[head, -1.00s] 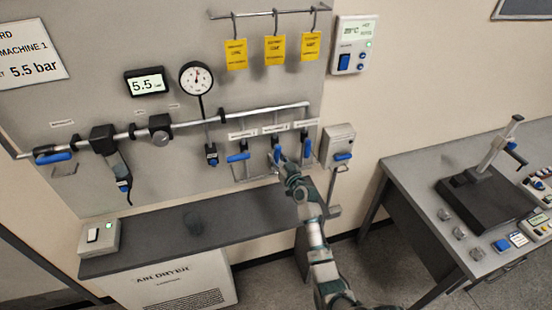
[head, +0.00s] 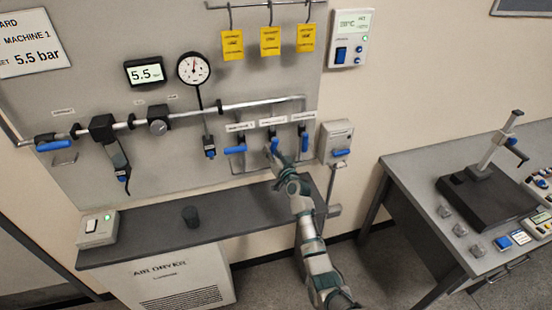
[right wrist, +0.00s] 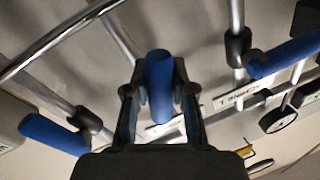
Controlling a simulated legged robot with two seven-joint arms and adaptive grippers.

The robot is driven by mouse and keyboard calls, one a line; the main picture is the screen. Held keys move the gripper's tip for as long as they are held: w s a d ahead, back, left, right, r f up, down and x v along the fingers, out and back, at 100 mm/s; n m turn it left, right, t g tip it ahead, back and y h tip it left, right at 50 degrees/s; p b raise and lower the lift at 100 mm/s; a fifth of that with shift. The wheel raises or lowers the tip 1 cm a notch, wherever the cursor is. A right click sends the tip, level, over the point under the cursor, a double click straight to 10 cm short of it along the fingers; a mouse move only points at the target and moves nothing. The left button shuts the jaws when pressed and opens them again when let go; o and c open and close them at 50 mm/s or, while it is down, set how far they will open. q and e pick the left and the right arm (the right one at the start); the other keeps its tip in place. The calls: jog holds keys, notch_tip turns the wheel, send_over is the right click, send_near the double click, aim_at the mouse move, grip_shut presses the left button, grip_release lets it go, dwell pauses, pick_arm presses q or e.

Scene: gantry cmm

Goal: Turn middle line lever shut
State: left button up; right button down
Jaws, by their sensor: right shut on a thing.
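Three blue line levers hang on the pipework of the grey wall panel. The left line lever (head: 235,149) lies nearly level. The middle line lever (head: 275,145) is partly hidden by my right gripper (head: 272,152). The right line lever (head: 304,142) points down. In the right wrist view, the middle lever's blue handle (right wrist: 159,85) stands between the two dark fingers of my right gripper (right wrist: 160,105), which is shut on it. Neighbouring blue levers show at the right (right wrist: 285,52) and left (right wrist: 52,134) of that view. My left gripper is out of view.
A grey box with a blue handle (head: 338,142) is mounted just right of the levers. A bench with a black-based stand (head: 490,205) is at the right.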

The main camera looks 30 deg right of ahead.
jog(key=shift+w+a+m, duration=0.1)
jog(key=shift+a+m, duration=0.3)
jog(key=shift+m, duration=0.7)
jog(key=shift+w+a+r+m+t+h, duration=0.1)
jog(key=shift+a+r+m+t+h, duration=0.05)
jog(key=shift+m, duration=0.35)
jog(key=shift+a+r+m+t+h, duration=0.1)
jog(key=shift+m+t+h, duration=0.05)
jog(key=shift+m, duration=0.35)
pick_arm(q)
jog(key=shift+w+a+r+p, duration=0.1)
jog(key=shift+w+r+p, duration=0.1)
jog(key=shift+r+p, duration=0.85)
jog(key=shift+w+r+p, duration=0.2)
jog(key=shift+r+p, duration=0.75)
jog(key=shift+p, duration=0.05)
pick_arm(e)
jog(key=shift+w+a+r+m+h, duration=0.1)
jog(key=shift+a+r+m+h, duration=0.3)
jog(key=shift+m, duration=1.55)
jog(key=shift+a+r+m+h, duration=0.1)
jog(key=shift+r+m+h, duration=0.5)
jog(key=shift+m, duration=1.3)
jog(key=shift+w+a+r+m+h, duration=0.1)
jog(key=shift+a+r+m+h, duration=0.3)
jog(key=shift+m, duration=1.55)
jog(key=shift+d+r, duration=0.1)
jog(key=shift+d, duration=0.1)
